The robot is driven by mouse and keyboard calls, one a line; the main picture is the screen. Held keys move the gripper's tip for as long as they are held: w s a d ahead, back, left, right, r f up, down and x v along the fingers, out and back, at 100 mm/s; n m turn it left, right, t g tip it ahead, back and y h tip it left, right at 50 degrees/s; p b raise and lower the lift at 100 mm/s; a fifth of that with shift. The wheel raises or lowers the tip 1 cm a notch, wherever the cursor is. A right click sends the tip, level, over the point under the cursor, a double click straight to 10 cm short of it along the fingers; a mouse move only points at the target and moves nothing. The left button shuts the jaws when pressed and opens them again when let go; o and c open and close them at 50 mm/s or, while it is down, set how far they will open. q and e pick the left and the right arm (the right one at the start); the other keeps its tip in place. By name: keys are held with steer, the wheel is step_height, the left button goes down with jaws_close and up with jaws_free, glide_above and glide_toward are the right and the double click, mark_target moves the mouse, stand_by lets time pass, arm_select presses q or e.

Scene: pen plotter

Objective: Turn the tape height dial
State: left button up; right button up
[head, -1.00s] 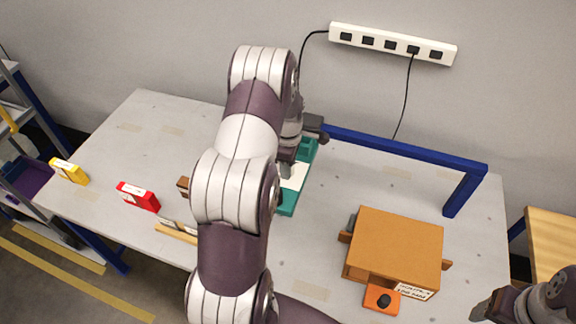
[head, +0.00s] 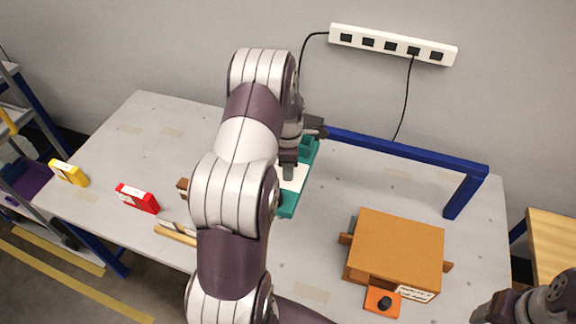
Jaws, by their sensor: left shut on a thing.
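A black round dial (head: 384,302) sits on a small orange block in front of the large orange box (head: 395,240). A white label beside it is too small to read. My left gripper (head: 289,170) is over the teal device (head: 309,160) with its white sheet, left of and well behind the dial. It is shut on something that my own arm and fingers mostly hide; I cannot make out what. My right gripper (head: 484,308) is at the bottom right, right of the dial and apart from it, partly cut off; its jaws do not show clearly.
A blue frame (head: 400,148) spans the table's back right. A red box (head: 137,198) and a yellow box (head: 68,172) stand at left, near thin wooden pieces (head: 176,235). A power strip (head: 392,44) hangs on the wall. The table (head: 140,130) is clear at back left.

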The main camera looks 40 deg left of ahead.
arm_select(q)
steer(key=o, duration=1)
steer(key=shift+w+a+r, duration=0.1)
steer(key=shift+w+r, duration=0.05)
steer(key=shift+r, duration=0.05)
steer(key=shift+o, duration=0.2)
steer(key=shift+f, duration=0.1)
steer(key=shift+r, duration=0.25)
step_height(320, 180, up, 12)
steer(key=b, duration=0.1)
steer(key=shift+r, duration=0.1)
